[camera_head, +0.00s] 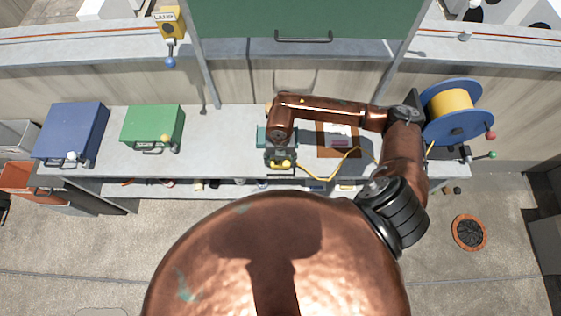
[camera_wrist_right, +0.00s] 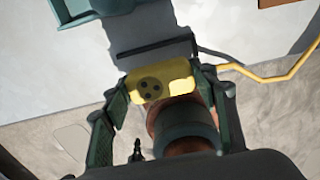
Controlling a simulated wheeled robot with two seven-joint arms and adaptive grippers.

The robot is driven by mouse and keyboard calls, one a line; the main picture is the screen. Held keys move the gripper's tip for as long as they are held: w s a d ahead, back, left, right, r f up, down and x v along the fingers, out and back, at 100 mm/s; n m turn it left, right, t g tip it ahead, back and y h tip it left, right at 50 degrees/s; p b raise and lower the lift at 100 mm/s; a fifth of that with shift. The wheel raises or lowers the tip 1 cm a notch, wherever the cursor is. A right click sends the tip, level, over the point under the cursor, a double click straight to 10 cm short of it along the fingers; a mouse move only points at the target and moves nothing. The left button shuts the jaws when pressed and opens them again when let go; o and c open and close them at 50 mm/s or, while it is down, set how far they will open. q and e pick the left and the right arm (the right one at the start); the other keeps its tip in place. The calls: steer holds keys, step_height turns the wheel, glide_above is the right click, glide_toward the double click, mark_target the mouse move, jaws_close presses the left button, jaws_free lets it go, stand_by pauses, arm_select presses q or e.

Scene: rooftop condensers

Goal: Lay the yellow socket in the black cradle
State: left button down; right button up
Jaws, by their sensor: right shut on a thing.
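My right gripper (camera_head: 281,163) is at the front edge of the grey counter, shut on the yellow socket (camera_head: 286,164). In the right wrist view the socket (camera_wrist_right: 160,82) lies between the two green fingers of the gripper (camera_wrist_right: 168,88), with dark round holes on its face. A yellow cable (camera_head: 322,177) runs from the socket's area to the right. I cannot make out the black cradle in either view; my arm covers part of the counter. My left gripper is not in view.
A teal object (camera_head: 262,138) stands just behind my gripper. A brown-framed board (camera_head: 352,151) lies to its right. A blue cable reel (camera_head: 466,129) stands at the counter's right end. Green (camera_head: 152,124) and blue (camera_head: 70,132) boxes stand left. Counter (camera_head: 222,153) between green box and gripper is clear.

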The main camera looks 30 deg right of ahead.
steer(key=shift+f, duration=0.65)
steer(key=shift+f, duration=0.1)
steer(key=shift+f+b, duration=0.35)
steer(key=shift+f, duration=0.05)
steer(key=shift+f, duration=0.1)
steer(key=o, duration=1.2)
step_height(320, 180, up, 13)
steer(key=shift+r, duration=0.15)
